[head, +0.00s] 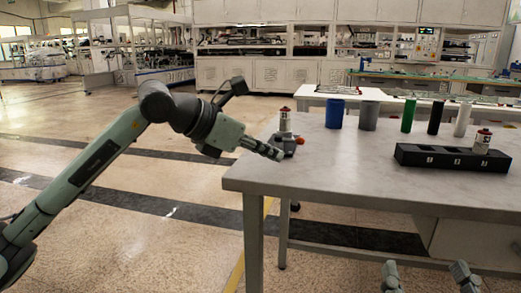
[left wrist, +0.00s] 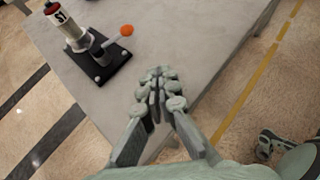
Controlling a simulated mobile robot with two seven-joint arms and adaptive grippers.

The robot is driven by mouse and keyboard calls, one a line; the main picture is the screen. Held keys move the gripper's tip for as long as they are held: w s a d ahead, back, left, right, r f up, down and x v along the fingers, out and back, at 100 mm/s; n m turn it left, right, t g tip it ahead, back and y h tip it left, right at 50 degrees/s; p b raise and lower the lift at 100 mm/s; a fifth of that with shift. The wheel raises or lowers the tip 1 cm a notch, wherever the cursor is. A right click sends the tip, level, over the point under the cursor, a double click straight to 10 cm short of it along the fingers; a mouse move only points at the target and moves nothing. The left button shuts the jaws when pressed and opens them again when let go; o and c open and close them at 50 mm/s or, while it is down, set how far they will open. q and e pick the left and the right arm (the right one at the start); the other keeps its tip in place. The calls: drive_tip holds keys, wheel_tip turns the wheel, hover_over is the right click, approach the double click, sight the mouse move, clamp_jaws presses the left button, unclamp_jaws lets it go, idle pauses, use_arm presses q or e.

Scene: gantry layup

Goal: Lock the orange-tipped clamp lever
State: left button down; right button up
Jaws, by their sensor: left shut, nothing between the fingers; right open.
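The clamp lever's orange tip (left wrist: 126,30) stands out at the end of a short arm on a dark clamp base (left wrist: 98,66) in the left wrist view. A pale cylinder with a red top, marked S1 (left wrist: 68,30), stands at the clamp. In the head view the orange tip (head: 300,140) shows at the table's left end, just right of my left gripper (head: 277,153). My left gripper is shut and empty, apart from the lever; its fingertips (left wrist: 158,85) are together above the table edge. My right gripper (head: 424,275) is open at the bottom of the head view, away from the clamp.
The grey table (head: 340,170) has clear room in its middle. A black block with slots (head: 450,158) holds another red-topped cylinder (head: 482,141) on the right. Blue (head: 335,114), grey (head: 368,116), green (head: 408,115), black and white cylinders stand along the back.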

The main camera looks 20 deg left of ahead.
use_arm(q)
drive_tip(key=shift+s+a+r, duration=0.1)
drive_tip(key=shift+s+r, duration=0.55)
drive_tip(key=shift+s, duration=0.35)
drive_tip(key=shift+s+a+r, duration=0.1)
drive_tip(key=shift+s+r, duration=0.5)
drive_tip(key=shift+s, duration=0.35)
